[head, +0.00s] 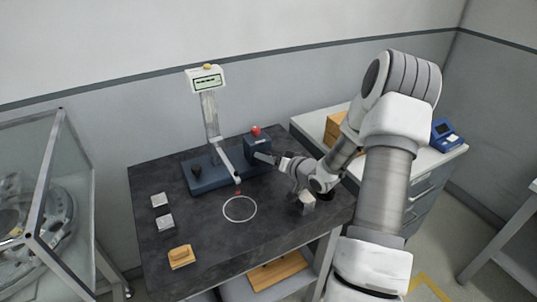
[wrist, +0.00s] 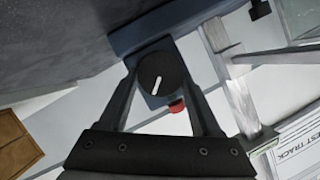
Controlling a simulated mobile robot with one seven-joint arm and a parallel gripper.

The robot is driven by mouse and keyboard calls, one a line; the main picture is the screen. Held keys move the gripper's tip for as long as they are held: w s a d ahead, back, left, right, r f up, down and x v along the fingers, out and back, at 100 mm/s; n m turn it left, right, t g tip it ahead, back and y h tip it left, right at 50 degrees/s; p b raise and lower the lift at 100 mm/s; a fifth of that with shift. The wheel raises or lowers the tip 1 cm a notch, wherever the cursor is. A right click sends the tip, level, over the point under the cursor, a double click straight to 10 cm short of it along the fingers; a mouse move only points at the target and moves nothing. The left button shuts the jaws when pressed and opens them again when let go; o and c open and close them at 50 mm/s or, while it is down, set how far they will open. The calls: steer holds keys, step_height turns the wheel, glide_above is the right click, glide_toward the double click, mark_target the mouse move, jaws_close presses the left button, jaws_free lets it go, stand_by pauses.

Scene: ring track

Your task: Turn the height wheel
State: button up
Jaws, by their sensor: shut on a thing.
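The height wheel (wrist: 160,75) is a round black knob with a white line, in the middle of the wrist view. The line slants from upper right to lower left. The wheel sits on the face of a blue box (head: 257,147) with a red button (head: 256,131) on top. My gripper (wrist: 160,82) has one finger on each side of the wheel and is shut on it. In the head view my gripper (head: 268,158) reaches the right side of the blue box, and the wheel is hidden there.
The blue base (head: 208,178) carries a metal column (head: 211,115) with a display (head: 206,81). A thin arm (head: 227,161) extends forward from it. Metal blocks (head: 160,200), a wooden block (head: 181,257) and a white circle (head: 240,209) are on the dark table (head: 205,220). A glass case stands left.

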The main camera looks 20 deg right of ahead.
stand_by(0.4)
steer(key=o, duration=1.4)
steer(key=shift+c, duration=0.2)
steer(key=p+v, duration=0.1)
steer(key=v, duration=1.6)
steer(key=shift+s+r, duration=0.1)
steer(key=shift+s, duration=0.05)
